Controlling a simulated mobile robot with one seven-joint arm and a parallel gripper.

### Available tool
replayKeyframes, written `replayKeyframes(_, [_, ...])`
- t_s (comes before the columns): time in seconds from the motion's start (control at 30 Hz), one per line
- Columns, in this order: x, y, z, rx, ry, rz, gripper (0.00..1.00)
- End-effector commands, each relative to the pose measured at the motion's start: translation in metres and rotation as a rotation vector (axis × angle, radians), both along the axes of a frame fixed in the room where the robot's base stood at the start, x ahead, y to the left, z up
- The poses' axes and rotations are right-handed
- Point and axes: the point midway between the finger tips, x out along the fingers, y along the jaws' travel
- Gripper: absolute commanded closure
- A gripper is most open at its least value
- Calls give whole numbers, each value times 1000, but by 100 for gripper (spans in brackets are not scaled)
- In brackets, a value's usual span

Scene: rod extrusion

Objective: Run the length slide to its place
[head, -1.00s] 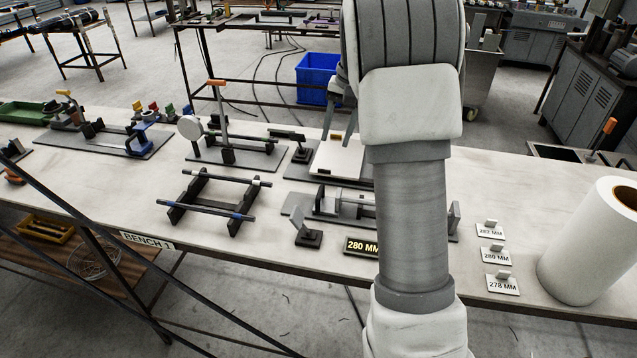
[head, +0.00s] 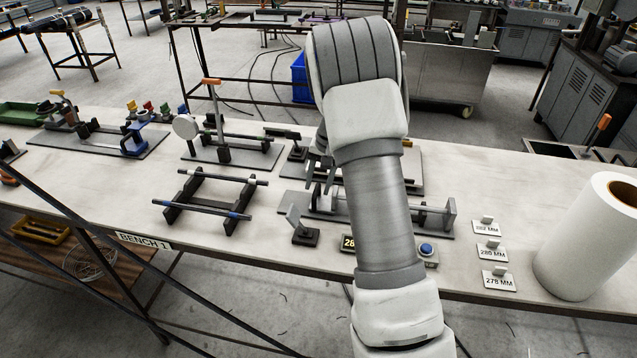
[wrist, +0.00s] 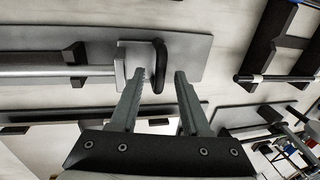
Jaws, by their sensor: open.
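The length slide looks like a grey block (wrist: 135,60) with a black loop handle (wrist: 158,66), near one end of a grey base plate (wrist: 190,45) in the wrist view. A metal rod or rail (wrist: 45,72) runs from it. In the head view the fixture plate (head: 440,233) lies mid-bench, its middle hidden behind my arm. An upright end block (head: 450,213) stands at its right. My gripper (wrist: 158,75) is open, its fingers to either side of the handle in the picture; I cannot tell how far above it. It also shows in the head view (head: 320,183).
A display (head: 348,243), partly hidden, and a blue button (head: 427,248) sit at the front. A rod rack (head: 175,215) stands left. Label cards (head: 490,252) and a large white roll (head: 590,245) are right. The bench between the fixture and the cards is clear.

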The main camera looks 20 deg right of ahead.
Motion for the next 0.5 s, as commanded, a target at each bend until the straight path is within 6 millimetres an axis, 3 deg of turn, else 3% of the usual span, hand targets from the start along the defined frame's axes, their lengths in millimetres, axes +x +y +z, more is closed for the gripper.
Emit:
replayKeyframes(0.2, [0,0,0,0,0,1,53])
replayKeyframes(0.47, [0,0,0,0,0,1,98])
replayKeyframes(0.5, [0,0,0,0,0,1,100])
